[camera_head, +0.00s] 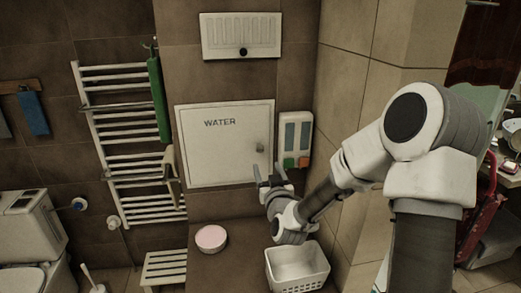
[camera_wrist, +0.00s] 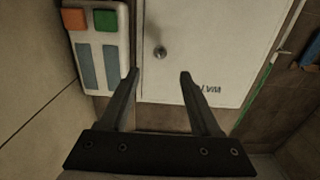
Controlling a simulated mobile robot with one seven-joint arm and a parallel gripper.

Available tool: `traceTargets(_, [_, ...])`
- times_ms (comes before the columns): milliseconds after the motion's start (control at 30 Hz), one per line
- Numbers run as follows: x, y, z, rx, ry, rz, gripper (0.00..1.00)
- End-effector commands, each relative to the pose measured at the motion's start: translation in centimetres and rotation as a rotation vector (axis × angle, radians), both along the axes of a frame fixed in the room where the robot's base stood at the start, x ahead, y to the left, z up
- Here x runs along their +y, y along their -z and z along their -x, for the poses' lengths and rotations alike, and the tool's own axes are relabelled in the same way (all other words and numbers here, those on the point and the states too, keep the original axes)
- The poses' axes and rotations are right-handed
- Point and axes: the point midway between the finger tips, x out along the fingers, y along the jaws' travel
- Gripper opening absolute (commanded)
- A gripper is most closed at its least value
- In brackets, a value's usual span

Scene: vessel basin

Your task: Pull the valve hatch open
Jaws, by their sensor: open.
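The valve hatch (camera_head: 222,155) is a white square panel marked WATER on the brown tiled wall, and it is shut in its frame. Its small round metal knob (camera_head: 260,147) is near the right edge. In the wrist view the picture is turned over, with the hatch (camera_wrist: 215,55) at the upper right and the knob (camera_wrist: 159,52) ahead of the fingers. My gripper (camera_head: 268,172) is in front of the wall, below the knob in the head view. In the wrist view my gripper (camera_wrist: 158,76) has its two fingers apart, with nothing between them.
A dispenser (camera_head: 295,139) with orange and green buttons hangs close to the hatch's right side. A white basket (camera_head: 297,268) and a pink-topped round container (camera_head: 211,238) are below. A towel rail (camera_head: 125,140) stands left, and a vent (camera_head: 241,36) is above.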

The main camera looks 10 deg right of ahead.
Motion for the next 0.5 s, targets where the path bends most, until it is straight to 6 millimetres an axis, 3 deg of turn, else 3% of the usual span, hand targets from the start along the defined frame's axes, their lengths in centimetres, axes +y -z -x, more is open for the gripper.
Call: traceTargets(500, [0.1,-0.2,-8.9,-0.001,-0.001,-0.002,0.64])
